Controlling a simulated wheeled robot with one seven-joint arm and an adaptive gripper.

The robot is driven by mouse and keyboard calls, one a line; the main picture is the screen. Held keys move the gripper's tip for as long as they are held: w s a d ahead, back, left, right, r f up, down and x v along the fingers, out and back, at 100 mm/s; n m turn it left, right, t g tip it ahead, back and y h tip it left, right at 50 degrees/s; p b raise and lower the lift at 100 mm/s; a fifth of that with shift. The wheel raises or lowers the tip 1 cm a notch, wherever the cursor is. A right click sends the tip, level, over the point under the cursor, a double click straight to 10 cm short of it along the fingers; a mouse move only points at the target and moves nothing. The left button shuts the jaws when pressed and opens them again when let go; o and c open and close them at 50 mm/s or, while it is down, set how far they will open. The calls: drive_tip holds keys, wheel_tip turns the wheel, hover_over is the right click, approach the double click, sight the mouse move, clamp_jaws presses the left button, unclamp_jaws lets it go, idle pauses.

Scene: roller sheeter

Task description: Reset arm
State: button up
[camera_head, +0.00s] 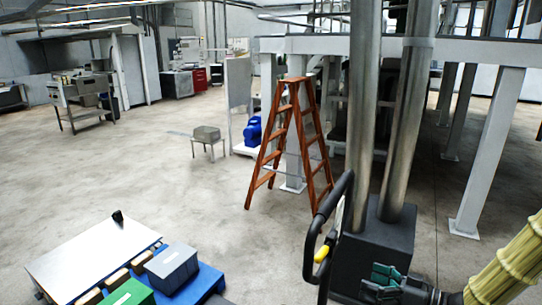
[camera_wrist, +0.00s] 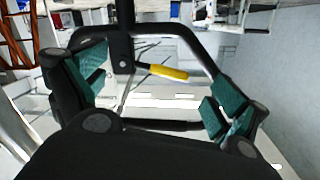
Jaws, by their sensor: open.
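My gripper (camera_head: 385,283) is at the lower right of the head view, with teal finger pads, at the end of an arm with a ribbed yellowish cover. In the wrist view my gripper (camera_wrist: 158,92) has its fingers wide apart, with nothing clamped between the pads. A black looped handle (camera_head: 312,238) with a yellow lever (camera_head: 321,254) stands just left of my gripper in the head view. In the wrist view the black handle (camera_wrist: 124,48) and yellow lever (camera_wrist: 162,72) show beyond and between the fingers. I cannot tell whether a finger touches the handle.
Two thick metal posts (camera_head: 370,110) rise from a dark box (camera_head: 375,243) behind my gripper. An orange stepladder (camera_head: 285,145) stands beyond. A white board (camera_head: 95,262), a grey box (camera_head: 171,268) and a blue pallet (camera_head: 205,285) lie at lower left. The middle floor is clear.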

drive_tip(key=s+a+f+m+g+h, duration=0.25)
drive_tip(key=s+f+h, duration=0.2)
drive_tip(key=f, duration=0.75)
drive_tip(key=s+a+f+m+g+h, duration=0.1)
drive_tip(key=s+a+f+m+h, duration=0.3)
drive_tip(key=f, duration=0.8)
drive_tip(key=s+f+g+h, duration=0.2)
drive_tip(key=s+f, duration=0.3)
drive_tip(key=s, duration=0.6)
drive_tip(key=s+f+g+h, duration=0.3)
drive_tip(key=s+f+g, duration=0.1)
drive_tip(key=s, duration=0.8)
drive_tip(key=shift+d+f+m+g+b, duration=0.25)
drive_tip(key=shift+f+m+g+b, duration=0.15)
drive_tip(key=shift+f, duration=0.35)
